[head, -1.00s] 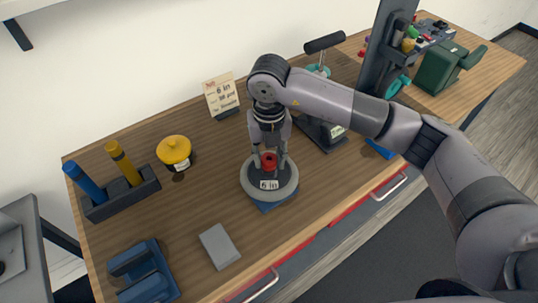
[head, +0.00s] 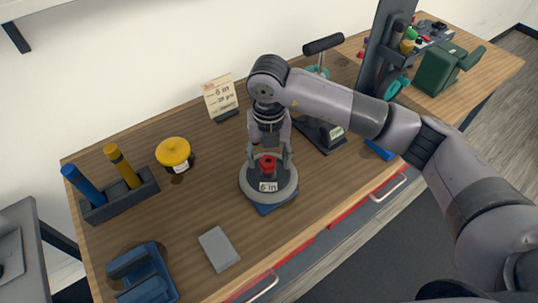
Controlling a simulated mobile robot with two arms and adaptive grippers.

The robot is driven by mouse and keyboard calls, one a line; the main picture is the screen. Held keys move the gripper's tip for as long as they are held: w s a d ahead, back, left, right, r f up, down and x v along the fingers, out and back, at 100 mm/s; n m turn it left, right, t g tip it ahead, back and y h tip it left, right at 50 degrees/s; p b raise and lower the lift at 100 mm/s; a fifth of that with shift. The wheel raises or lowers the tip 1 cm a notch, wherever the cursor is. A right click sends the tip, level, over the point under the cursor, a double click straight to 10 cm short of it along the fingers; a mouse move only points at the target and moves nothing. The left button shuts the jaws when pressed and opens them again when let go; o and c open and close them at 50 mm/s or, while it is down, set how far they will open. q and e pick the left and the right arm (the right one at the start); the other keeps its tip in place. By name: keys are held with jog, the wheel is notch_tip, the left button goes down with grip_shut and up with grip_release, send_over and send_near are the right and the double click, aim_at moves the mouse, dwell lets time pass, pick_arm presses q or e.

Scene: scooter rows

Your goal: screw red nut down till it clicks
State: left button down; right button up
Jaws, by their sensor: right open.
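The red nut (head: 267,163) sits at the centre of a round grey wheel (head: 284,194) labelled "6 in", which rests on a blue base (head: 277,208) on the workbench. My right gripper (head: 269,159) points down over the nut. Its fingers are spread on either side of the nut, with gaps showing between them and it. How far the nut is down its thread cannot be told. My left gripper is not in view.
On the wooden bench (head: 200,205) stand a yellow-lidded jar (head: 173,152), a holder with blue and yellow handles (head: 120,195), a sign card (head: 221,96), a grey block (head: 219,249) and a blue fixture (head: 143,274). A green vise (head: 440,72) is at the far right.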

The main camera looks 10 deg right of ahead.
aim_at(269, 162)
notch_tip(269, 162, up, 12)
dwell(0.4)
jog(key=n+b, duration=0.8)
jog(key=n, duration=1.3)
jog(key=shift+n+b, duration=0.3)
jog(key=shift+n, duration=0.1)
jog(key=shift+o, duration=0.2)
